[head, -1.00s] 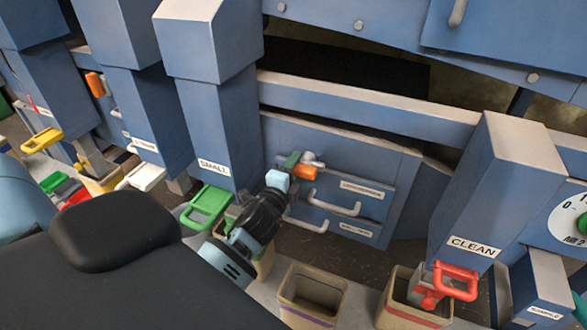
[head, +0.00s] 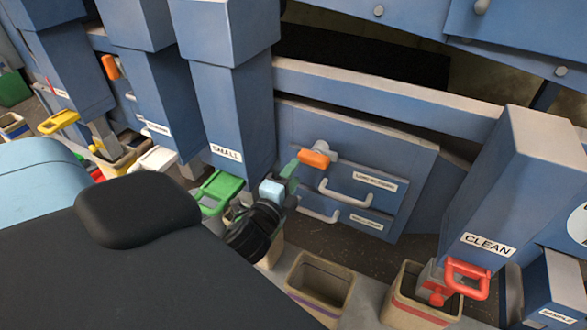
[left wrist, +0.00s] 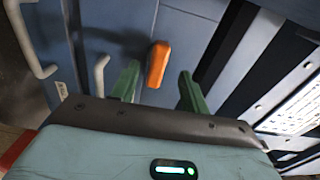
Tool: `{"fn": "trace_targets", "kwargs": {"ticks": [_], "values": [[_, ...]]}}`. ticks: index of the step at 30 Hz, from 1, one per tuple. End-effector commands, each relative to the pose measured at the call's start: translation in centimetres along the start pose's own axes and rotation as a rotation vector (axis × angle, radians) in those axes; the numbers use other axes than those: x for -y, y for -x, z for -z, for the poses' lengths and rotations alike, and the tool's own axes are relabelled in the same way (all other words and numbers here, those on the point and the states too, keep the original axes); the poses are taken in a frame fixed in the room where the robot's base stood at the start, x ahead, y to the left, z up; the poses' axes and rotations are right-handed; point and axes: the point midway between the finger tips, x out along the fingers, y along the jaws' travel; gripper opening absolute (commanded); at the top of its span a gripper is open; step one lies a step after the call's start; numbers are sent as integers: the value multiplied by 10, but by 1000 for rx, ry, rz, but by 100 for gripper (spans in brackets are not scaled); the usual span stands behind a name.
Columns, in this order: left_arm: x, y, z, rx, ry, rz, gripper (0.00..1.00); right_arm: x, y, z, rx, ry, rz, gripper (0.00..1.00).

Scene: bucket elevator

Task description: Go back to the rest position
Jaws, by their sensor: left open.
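My left gripper (head: 290,168) is in front of the lower drawer panel in the head view, just left of an orange handle (head: 314,158). In the left wrist view its two green fingers (left wrist: 158,88) are apart with nothing between them. The orange handle also shows there (left wrist: 157,64), beyond the fingertips, with a visible gap. My left arm covers part of the lower middle of the head view. My right gripper does not show.
The SMALL chute (head: 225,110) with a green handle (head: 218,190) is close left of the gripper. An empty beige bin (head: 318,284) stands below. A bin (head: 408,311) sits under the CLEAN chute (head: 497,190) with its red handle (head: 468,279). White drawer handles (head: 345,194) stick out from the panel.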

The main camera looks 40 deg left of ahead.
Motion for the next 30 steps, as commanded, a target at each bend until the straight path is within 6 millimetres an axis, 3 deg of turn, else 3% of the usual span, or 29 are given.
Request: {"fn": "trace_targets", "kwargs": {"ticks": [10, 14, 17, 24, 30], "values": [[-2, 1, 0, -2, 6, -5, 45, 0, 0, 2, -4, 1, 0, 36], [-26, 16, 7, -22, 94, -72, 45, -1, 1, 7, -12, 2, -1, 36], [-64, 46, 16, -41, 254, -187, 45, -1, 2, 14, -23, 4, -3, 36], [-163, 163, 44, 17, 769, -552, 45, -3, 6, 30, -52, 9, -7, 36], [-211, 261, 61, 168, 1122, -795, 45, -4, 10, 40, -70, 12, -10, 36]]}}
